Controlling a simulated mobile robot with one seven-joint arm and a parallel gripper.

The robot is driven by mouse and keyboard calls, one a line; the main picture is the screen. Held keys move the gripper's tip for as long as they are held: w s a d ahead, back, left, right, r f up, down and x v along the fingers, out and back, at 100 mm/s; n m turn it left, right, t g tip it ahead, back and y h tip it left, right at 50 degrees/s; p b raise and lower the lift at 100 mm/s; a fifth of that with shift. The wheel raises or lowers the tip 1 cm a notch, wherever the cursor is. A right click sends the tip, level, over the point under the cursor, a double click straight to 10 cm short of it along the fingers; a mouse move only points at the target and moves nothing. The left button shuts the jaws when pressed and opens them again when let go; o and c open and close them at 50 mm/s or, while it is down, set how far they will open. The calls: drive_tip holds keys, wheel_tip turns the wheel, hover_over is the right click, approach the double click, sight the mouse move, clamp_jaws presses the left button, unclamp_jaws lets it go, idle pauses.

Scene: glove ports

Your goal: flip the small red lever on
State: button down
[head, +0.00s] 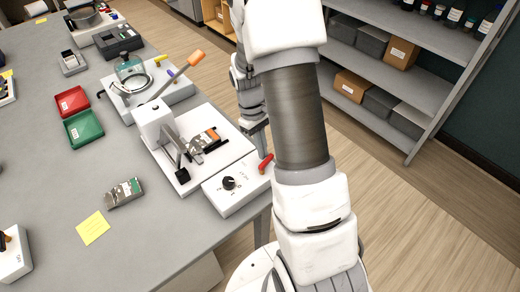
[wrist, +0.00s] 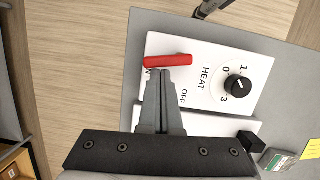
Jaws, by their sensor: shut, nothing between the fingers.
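The small red lever (head: 266,162) sits at the right end of a white control box (head: 236,198), near the table edge. In the wrist view the red lever (wrist: 168,60) lies across the box face (wrist: 203,46), just beyond my fingertips. My gripper (wrist: 166,73) is shut and empty, its tips right at the lever's lower side in that view. I cannot tell whether they touch it. "OFF" is readable on the box beside the fingers; another label by the lever's left end is mostly hidden. In the head view my arm hides most of the gripper.
A black knob (wrist: 238,86) marked HEAT is on the same box. A white press fixture (head: 196,150) stands beside it. Green (head: 84,129) and red (head: 72,101) trays and a yellow note (head: 93,228) lie on the grey table. Shelves (head: 415,75) stand at the right.

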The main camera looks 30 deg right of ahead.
drive_tip(key=shift+s+d+m, duration=0.15)
drive_tip(key=shift+d+m, duration=0.1)
drive_tip(key=shift+m, duration=0.55)
idle(0.4)
drive_tip(key=d+v, duration=0.1)
drive_tip(key=v, duration=1.6)
drive_tip(key=shift+a+r, duration=0.2)
drive_tip(key=shift+a, duration=0.05)
drive_tip(key=s+a+r+t, duration=0.4)
drive_tip(key=s+a, duration=0.1)
drive_tip(key=s, duration=0.4)
drive_tip(key=s+a+r+m+t, duration=0.1)
drive_tip(key=s+a+r+t, duration=0.3)
drive_tip(key=s, duration=0.5)
drive_tip(key=shift+a+r+m+y, duration=0.2)
drive_tip(key=shift+a+m+y, duration=0.15)
drive_tip(key=shift+a, duration=0.95)
